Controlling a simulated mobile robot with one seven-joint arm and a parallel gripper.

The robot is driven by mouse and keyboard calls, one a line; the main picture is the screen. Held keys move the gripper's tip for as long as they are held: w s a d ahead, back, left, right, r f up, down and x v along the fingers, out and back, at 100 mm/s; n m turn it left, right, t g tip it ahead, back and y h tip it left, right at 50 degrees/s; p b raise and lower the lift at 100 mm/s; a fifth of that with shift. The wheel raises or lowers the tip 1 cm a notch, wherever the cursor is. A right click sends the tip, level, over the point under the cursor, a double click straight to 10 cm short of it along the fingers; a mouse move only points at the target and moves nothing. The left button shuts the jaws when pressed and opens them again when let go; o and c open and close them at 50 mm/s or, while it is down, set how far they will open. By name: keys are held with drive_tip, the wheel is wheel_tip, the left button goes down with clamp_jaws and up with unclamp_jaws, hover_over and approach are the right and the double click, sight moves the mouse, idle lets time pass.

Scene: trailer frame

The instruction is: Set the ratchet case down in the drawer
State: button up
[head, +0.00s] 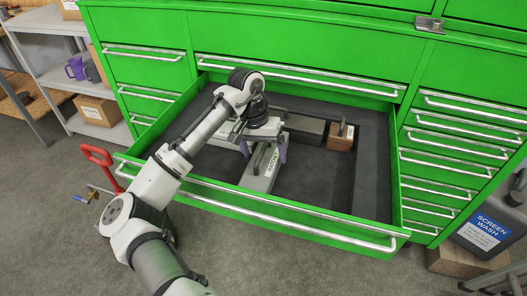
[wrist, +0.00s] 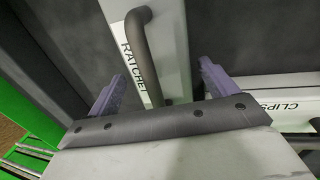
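The ratchet case (head: 256,180) is a light grey case with a "RATCHET" label and a dark handle. It lies inside the open green drawer (head: 270,207), apparently on the dark drawer floor. In the wrist view the case (wrist: 176,45) runs up the picture, with its handle (wrist: 143,50) standing out from it. My gripper (head: 264,153) is over the case. Its purple fingers are spread wide on either side of the handle in the wrist view (wrist: 161,72), with visible gaps to it. Contact at the case's lower end is hidden by the gripper body.
A grey case labelled "CLIPS" (wrist: 265,107) lies beside the ratchet case. Another grey case (head: 305,124) and a brown block (head: 341,138) sit farther back in the drawer. The drawer's right side is bare.

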sight(256, 155)
drive_tip(key=shift+o, duration=0.4)
wheel_tip(256, 155, up, 12)
drive_tip(key=a, duration=0.2)
drive_tip(key=shift+w+b, duration=0.35)
